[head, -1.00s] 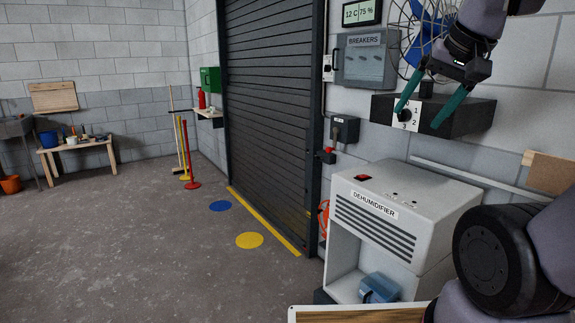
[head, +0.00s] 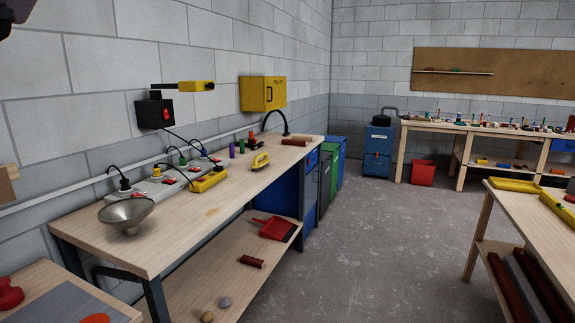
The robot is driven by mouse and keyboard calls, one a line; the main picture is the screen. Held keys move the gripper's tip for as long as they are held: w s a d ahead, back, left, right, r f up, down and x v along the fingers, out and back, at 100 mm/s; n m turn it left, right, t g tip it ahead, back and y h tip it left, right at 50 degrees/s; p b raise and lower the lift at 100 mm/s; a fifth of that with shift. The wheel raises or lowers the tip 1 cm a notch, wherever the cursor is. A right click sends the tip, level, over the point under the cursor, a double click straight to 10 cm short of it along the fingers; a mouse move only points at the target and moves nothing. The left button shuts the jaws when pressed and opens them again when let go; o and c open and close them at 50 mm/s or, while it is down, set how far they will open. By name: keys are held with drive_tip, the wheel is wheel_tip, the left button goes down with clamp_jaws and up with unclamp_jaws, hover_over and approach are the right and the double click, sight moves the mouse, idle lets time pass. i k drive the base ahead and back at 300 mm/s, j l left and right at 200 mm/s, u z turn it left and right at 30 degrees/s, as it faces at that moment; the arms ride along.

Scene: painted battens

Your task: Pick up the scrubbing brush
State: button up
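A yellow object with a raised handle (head: 261,161) lies on the long wooden bench (head: 168,219) along the left wall; it looks like the scrubbing brush, but it is small and I cannot be sure. It sits near the middle of the bench top, beyond the yellow power strip. Nothing touches it that I can see. My gripper is not in view now; only a dark shape shows at the top left corner, too cropped to tell.
Another bench (head: 480,222) stands at right. The floor (head: 375,240) between is clear.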

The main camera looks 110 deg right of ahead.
sight(256, 164)
drive_tip(key=z, duration=3.7)
drive_tip(key=i+l+z, duration=0.3)
drive_tip(key=i, duration=0.3)
drive_tip(key=i+z, duration=0.3)
drive_tip(key=i, duration=0.3)
drive_tip(key=i+u, duration=0.35)
drive_tip(key=i+l+u, duration=0.25)
drive_tip(key=i+u, duration=0.15)
drive_tip(key=i+l+u, duration=0.4)
drive_tip(key=i+u, duration=0.25)
drive_tip(key=k, duration=0.1)
